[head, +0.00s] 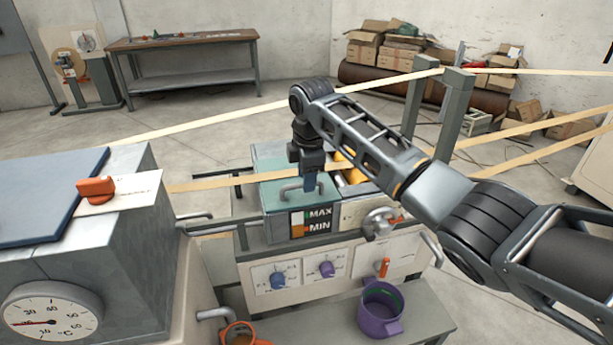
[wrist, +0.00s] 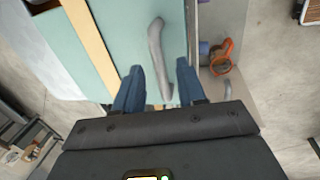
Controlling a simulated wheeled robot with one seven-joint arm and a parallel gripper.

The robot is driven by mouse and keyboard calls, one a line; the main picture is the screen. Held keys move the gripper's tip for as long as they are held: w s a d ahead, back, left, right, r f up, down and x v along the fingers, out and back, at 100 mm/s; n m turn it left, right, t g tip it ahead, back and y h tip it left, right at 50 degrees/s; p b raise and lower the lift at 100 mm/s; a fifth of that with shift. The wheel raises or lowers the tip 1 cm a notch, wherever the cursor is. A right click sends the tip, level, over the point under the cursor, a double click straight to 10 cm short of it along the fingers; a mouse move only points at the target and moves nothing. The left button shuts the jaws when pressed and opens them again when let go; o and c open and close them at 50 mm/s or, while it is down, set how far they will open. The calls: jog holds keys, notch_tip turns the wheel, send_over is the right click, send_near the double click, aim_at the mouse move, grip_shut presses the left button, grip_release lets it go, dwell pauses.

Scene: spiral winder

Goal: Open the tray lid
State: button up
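The tray lid (head: 270,193) is a teal panel on the box with the MAX/MIN gauge, and it lies flat. A grey bar handle (head: 288,190) stands on it. In the wrist view the teal lid (wrist: 130,35) fills the upper middle, with the handle (wrist: 155,45) running lengthwise. My gripper (head: 310,184) points down over the handle. Its blue fingers (wrist: 160,88) are apart, one on each side of the handle, with visible gaps. Whether the fingertips are level with the handle is hard to tell.
Pale strips (head: 215,183) run across the room and pass near the box. A purple jug (head: 381,311) and an orange mug (head: 239,335) stand in front below. A thermometer tank (head: 130,240) is at the left. A metal crank (head: 381,222) sits right of the lid.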

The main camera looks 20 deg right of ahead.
jog(key=shift+w+f, duration=0.1)
jog(key=shift+f, duration=0.3)
jog(key=shift+c, duration=0.3)
grip_shut()
